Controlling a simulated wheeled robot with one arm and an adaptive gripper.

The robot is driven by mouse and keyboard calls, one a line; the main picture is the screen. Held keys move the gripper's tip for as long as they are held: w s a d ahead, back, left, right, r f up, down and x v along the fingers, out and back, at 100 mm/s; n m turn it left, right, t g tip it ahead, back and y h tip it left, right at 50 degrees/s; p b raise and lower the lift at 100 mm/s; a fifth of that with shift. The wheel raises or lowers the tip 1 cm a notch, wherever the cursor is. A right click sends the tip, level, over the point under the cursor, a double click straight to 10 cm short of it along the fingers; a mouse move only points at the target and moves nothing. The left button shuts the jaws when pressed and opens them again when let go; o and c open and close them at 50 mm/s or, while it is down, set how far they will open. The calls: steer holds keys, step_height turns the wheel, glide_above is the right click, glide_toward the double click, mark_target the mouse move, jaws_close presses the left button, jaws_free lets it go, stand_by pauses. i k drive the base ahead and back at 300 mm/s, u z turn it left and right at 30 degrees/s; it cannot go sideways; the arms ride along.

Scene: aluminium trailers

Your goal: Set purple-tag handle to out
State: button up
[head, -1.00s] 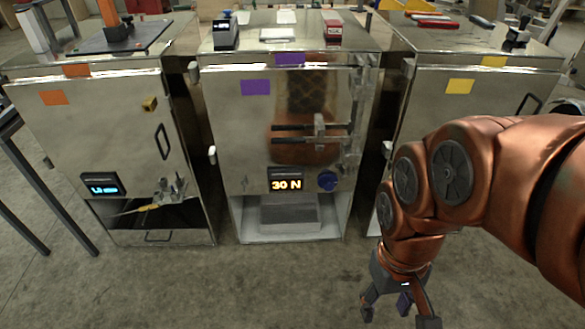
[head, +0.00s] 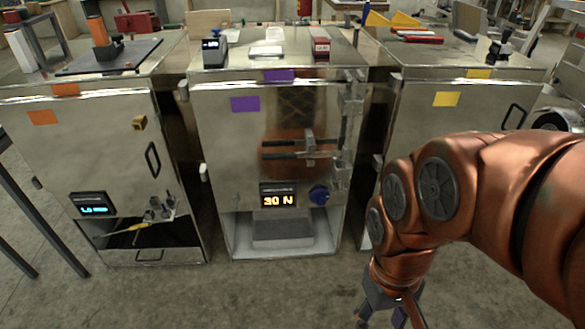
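The middle aluminium trailer (head: 230,150) carries two purple tags, one on its front (head: 245,104) and one at its top edge (head: 279,76). Two dark horizontal bars with an upright metal piece form what looks like its handle (head: 308,148), on the right of the front face. Whether it is in or out I cannot tell. My gripper (head: 388,318) hangs low at the bottom right, in front of and well apart from this trailer. Its fingers look spread and hold nothing visible; their tips are cut off by the frame edge.
An orange-tag trailer (head: 95,150) stands left, a yellow-tag trailer (head: 420,120) right, partly behind my arm. Concrete floor (head: 230,290) in front is clear.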

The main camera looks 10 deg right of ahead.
mark_target(345, 154)
steer(key=z, duration=0.25)
steer(key=k, duration=0.65)
steer(key=z, duration=0.55)
steer(key=k, duration=0.5)
steer(key=u, duration=0.85)
steer(key=i, duration=0.7)
steer(key=u, duration=0.65)
steer(key=i, duration=0.55)
steer(key=z, duration=0.1)
